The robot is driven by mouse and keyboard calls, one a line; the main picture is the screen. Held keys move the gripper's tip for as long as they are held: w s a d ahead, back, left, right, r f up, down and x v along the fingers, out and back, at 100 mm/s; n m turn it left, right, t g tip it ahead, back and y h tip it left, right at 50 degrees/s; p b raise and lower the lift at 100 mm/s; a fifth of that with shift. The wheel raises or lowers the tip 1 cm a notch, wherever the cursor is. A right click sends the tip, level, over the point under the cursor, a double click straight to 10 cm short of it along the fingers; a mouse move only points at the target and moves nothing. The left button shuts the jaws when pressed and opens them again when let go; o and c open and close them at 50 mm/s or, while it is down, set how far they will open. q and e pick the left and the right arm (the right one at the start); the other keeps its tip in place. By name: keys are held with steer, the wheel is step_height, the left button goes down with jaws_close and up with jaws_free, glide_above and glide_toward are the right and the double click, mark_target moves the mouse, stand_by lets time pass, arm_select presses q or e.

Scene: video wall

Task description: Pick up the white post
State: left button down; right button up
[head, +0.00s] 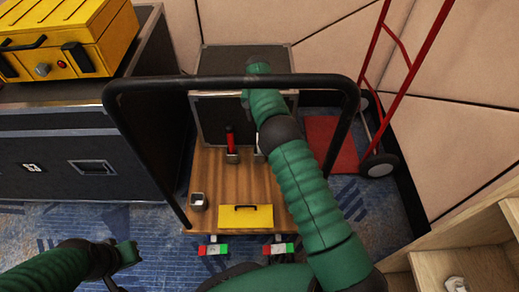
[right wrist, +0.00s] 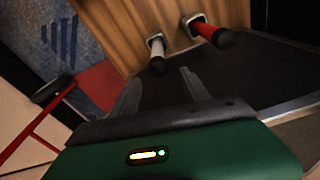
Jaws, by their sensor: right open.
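The white post (right wrist: 156,49) has a dark round end and stands in a square holder on the wooden deck, in the right wrist view. In the head view my right arm hides most of it. My right gripper (right wrist: 160,82) is open, with its two fingers apart and the post's dark end just beyond the gap between them. Nothing is held. In the head view my right gripper (head: 257,66) is small, beyond the cart's handle bar. My left gripper (head: 122,262) is at the lower left over the carpet, and its jaws are unclear.
A red post (head: 231,140) stands close beside the white one. A yellow box (head: 245,217) and a small grey holder (head: 198,201) sit on the deck (head: 215,175). A red hand truck (head: 331,143) stands right.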

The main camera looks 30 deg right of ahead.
steer(key=f+b, duration=0.1)
steer(key=f, duration=0.3)
steer(key=f+b, duration=0.1)
steer(key=f, duration=0.1)
steer(key=shift+w+d+f+b, duration=0.3)
steer(key=shift+f, duration=0.05)
step_height(320, 180, down, 5)
steer(key=b, duration=0.4)
steer(key=shift+s+f+b, duration=0.1)
steer(key=shift+b, duration=0.25)
steer(key=shift+r, duration=0.25)
arm_select(q)
steer(key=s+x, duration=0.1)
steer(key=x, duration=0.7)
steer(key=shift+s+f, duration=0.2)
steer(key=shift+s, duration=0.2)
arm_select(e)
jaws_close()
